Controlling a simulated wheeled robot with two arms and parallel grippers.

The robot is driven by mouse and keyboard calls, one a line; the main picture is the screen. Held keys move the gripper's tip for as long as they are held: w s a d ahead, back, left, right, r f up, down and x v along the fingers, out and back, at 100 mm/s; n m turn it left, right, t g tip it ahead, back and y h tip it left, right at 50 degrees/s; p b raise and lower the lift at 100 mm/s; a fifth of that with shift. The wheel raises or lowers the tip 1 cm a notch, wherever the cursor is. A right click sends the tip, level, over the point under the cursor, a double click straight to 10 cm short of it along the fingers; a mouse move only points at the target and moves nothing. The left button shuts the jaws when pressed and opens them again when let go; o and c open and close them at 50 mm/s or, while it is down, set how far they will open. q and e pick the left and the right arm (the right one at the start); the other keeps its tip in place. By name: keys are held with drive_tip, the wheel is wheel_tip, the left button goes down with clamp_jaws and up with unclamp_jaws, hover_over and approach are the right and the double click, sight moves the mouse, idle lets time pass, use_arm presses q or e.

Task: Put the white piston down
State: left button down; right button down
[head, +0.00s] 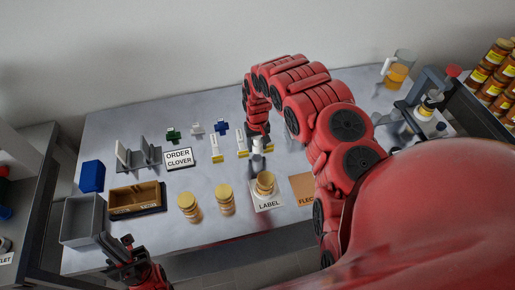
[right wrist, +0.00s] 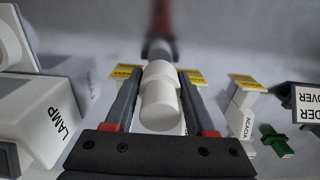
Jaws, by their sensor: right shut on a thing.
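My right gripper (right wrist: 160,90) is shut on the white piston (right wrist: 160,105), a smooth white cylinder between its two fingers in the right wrist view. In the head view the right gripper (head: 258,137) is over the middle of the table, partly hidden by its red arm. White parts show just below it, but I cannot tell there which is the piston. Yellow-labelled white pieces (head: 216,148) stand close to the left of it. My left gripper (head: 119,246) is open and empty at the table's front left, near the grey bin (head: 83,219).
The order sign (head: 178,159) and green piece (head: 172,134) stand left of the right gripper. A jar stands on the label mat (head: 268,204); two jars (head: 225,199) stand beside it. A white lamp box (right wrist: 45,118) is close in the right wrist view. The back-left tabletop is clear.

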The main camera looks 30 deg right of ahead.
sight(257, 150)
drive_tip(key=shift+s+a+f, duration=0.1)
drive_tip(key=shift+s+f, duration=0.1)
drive_tip(key=shift+f, duration=0.35)
drive_tip(key=shift+w+f, duration=0.1)
drive_tip(key=shift+f, duration=0.65)
drive_tip(key=shift+f, duration=0.2)
drive_tip(key=shift+c, duration=1.2)
unclamp_jaws()
